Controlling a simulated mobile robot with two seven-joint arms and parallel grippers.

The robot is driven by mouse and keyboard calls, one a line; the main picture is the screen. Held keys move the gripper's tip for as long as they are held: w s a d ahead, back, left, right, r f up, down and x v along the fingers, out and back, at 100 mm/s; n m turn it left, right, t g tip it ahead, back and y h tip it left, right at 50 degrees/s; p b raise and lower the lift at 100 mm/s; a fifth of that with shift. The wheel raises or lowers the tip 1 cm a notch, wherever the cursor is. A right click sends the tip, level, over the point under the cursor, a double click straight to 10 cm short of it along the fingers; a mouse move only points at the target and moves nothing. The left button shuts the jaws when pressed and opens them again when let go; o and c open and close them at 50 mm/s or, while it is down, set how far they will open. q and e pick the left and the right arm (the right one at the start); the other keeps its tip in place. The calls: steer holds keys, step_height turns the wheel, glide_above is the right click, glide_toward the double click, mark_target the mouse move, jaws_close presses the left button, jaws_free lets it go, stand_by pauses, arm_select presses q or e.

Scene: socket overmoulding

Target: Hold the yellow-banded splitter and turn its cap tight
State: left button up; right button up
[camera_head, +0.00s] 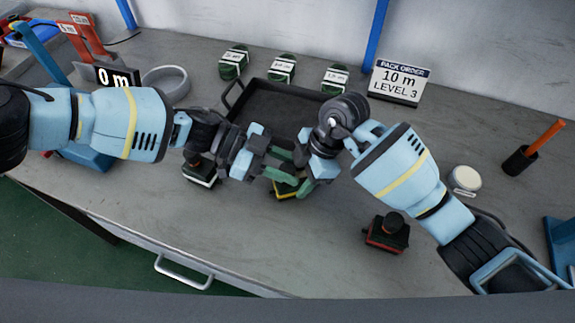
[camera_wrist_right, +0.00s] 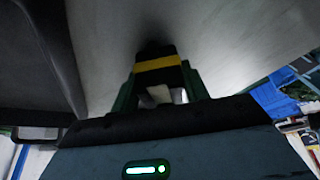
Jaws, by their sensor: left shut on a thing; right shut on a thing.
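The yellow-banded splitter (camera_head: 286,190) is on the table in front of the black tray, mostly covered by my two grippers. My left gripper (camera_head: 278,168) comes in from the left, its green fingers shut on the splitter. My right gripper (camera_head: 302,178) comes in from the right and is also shut on it. In the right wrist view the splitter's black body with its yellow band (camera_wrist_right: 158,66) shows between the green fingers (camera_wrist_right: 161,92). The cap is hidden in both views, so I cannot tell which part each gripper grasps or how tight the cap is.
A white-banded splitter (camera_head: 201,172) stands to the left, and a red-banded one (camera_head: 387,233) to the right. The black tray (camera_head: 262,84) lies behind. Several green labelled pieces (camera_head: 281,69), an order sign (camera_head: 398,82) and a white round tub (camera_head: 465,180) stand around.

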arm_select(q)
steer(key=shift+d+r+m+g, duration=0.15)
steer(key=shift+r+m+g, duration=0.25)
steer(key=shift+g, duration=0.1)
steer(key=o, duration=0.7)
steer(key=shift+w+f, duration=0.1)
steer(key=shift+n+t, duration=0.3)
steer(key=shift+t, duration=0.1)
